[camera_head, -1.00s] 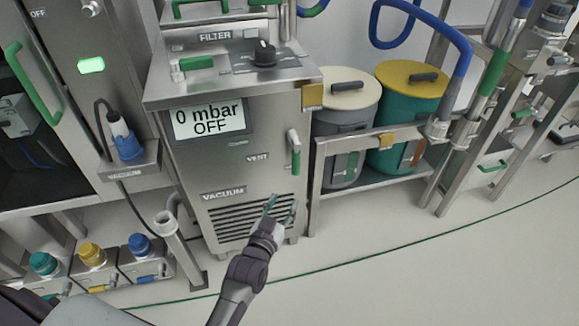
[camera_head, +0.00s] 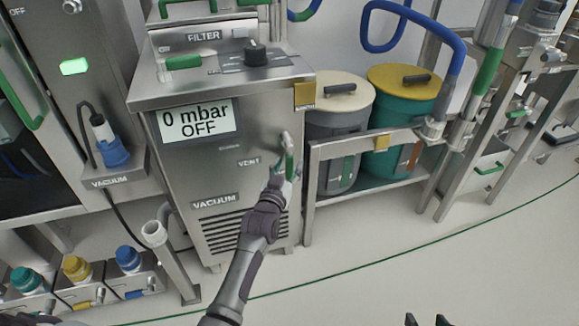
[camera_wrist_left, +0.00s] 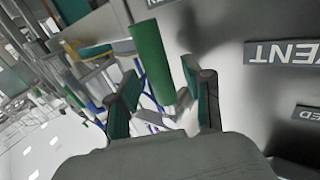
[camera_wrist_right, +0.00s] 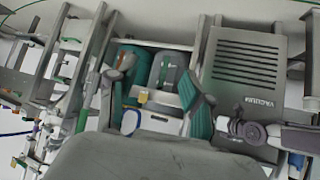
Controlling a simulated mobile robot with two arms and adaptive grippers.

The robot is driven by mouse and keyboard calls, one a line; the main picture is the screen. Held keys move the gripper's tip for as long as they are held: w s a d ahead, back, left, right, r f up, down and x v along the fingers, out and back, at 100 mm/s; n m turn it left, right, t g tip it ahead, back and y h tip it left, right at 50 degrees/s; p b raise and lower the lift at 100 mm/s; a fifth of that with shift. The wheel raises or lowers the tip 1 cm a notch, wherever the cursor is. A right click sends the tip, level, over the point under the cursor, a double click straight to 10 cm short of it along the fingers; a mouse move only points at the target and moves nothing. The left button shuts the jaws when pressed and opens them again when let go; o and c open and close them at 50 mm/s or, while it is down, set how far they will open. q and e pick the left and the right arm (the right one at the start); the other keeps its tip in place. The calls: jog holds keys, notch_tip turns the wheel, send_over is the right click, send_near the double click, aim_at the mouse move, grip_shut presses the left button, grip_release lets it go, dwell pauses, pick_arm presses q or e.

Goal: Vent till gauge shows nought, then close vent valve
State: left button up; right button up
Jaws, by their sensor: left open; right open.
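The gauge display (camera_head: 198,120) on the steel vacuum unit reads "0 mbar OFF". The vent valve handle (camera_head: 290,158), a green grip on a grey lever, hangs downward beside the VENT label (camera_head: 249,162). My left gripper (camera_head: 284,178) is at the handle's lower end. In the left wrist view the green handle (camera_wrist_left: 150,58) reaches between the open fingers of my left gripper (camera_wrist_left: 160,92); contact cannot be told. My right gripper (camera_head: 428,320) shows only its dark tips at the bottom edge of the head view. In the right wrist view its fingers are apart and empty.
A grey drum (camera_head: 337,105) and a teal drum with yellow lid (camera_head: 405,95) stand in a steel frame (camera_head: 352,138) right of the unit. Coloured bottles (camera_head: 77,268) and a pipe (camera_head: 175,260) are at lower left. The floor in front is clear.

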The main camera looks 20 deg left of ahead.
pick_arm(q)
jog(key=shift+w, duration=0.8)
pick_arm(e)
jog(key=shift+w+a+r+t, duration=0.4)
jog(key=shift+w+r+t, duration=0.35)
jog(key=shift+w, duration=0.1)
pick_arm(q)
grip_shut()
